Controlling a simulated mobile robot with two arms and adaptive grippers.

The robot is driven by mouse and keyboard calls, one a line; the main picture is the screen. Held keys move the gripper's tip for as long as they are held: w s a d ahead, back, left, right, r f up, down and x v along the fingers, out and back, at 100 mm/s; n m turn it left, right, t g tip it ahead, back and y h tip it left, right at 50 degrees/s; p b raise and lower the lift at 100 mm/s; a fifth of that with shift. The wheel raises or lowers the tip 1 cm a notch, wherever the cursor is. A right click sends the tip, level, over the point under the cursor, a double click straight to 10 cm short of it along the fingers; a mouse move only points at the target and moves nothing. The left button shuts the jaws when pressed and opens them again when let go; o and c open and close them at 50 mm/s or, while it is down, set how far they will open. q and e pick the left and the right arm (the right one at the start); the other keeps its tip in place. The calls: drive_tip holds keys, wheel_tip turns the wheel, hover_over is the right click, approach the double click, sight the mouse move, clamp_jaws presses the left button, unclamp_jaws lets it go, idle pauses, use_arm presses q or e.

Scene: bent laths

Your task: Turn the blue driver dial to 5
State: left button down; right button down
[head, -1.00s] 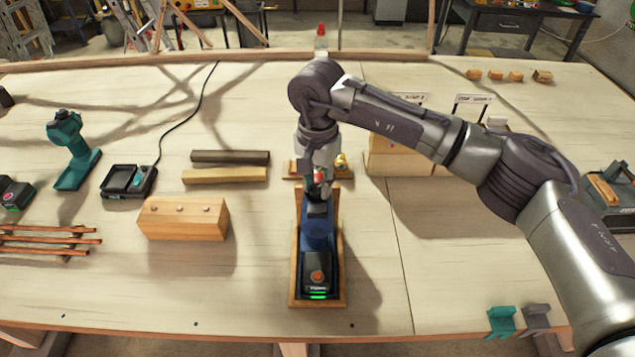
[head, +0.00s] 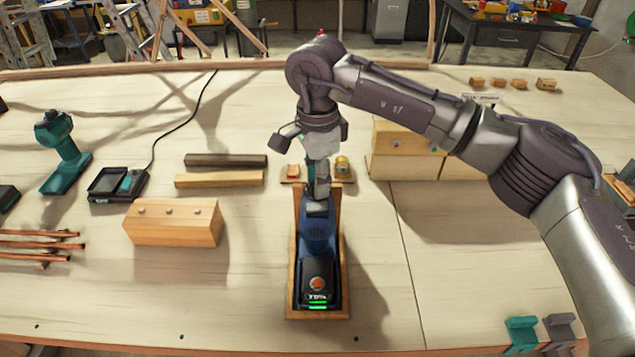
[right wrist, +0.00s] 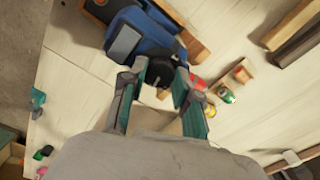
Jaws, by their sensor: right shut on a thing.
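The blue driver (head: 318,238) lies on a wooden stand (head: 341,240) at the middle front of the bench, its black end with an orange button and green lights towards me. In the right wrist view, the driver's blue body (right wrist: 145,35) is at the top, with a black round dial (right wrist: 159,72) at its end. My right gripper (head: 318,192) comes down from above at the driver's far end. In the right wrist view its teal-lined fingers (right wrist: 158,84) are on both sides of the dial, shut on it. The dial's numbers are not readable. My left gripper is out of view.
A drilled wooden block (head: 173,222) and two bars (head: 220,180) lie left of the driver. A teal driver (head: 62,150) and a charger (head: 117,184) are farther left. Wooden boxes (head: 405,155) stand behind right.

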idle(0.3)
drive_tip(key=c, duration=0.8)
unclamp_jaws()
drive_tip(key=shift+c, duration=0.2)
drive_tip(key=shift+r, duration=0.2)
wheel_tip(320, 180, up, 8)
drive_tip(key=shift+f, duration=0.15)
